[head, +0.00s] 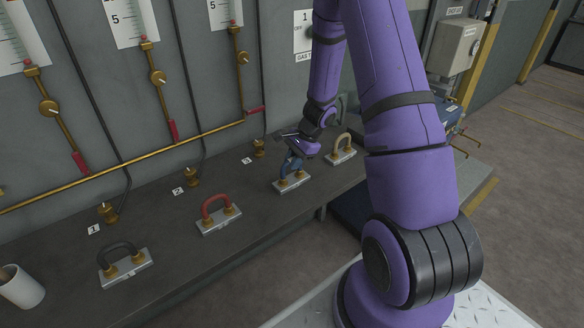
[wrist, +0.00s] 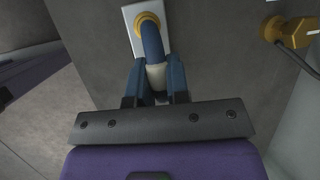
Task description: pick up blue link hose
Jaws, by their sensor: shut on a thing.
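The blue link hose (head: 288,170) stands on a pale metal plate (head: 291,183) with brass fittings, toward the right of the bench. In the wrist view the blue hose (wrist: 153,46) runs from a brass fitting on the plate (wrist: 129,19) to between my fingers, with a pale band near them. My gripper (head: 296,157) comes down on the hose from above; in the wrist view it (wrist: 158,84) is shut on the hose. The hose's far end and second fitting are hidden by my gripper in the wrist view.
A red link hose (head: 217,207), a black one (head: 120,255) and a tan one (head: 343,146) stand on their own plates along the bench (head: 165,228). A white cup (head: 21,287) is at the left. Brass valves (head: 191,176) line the wall behind.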

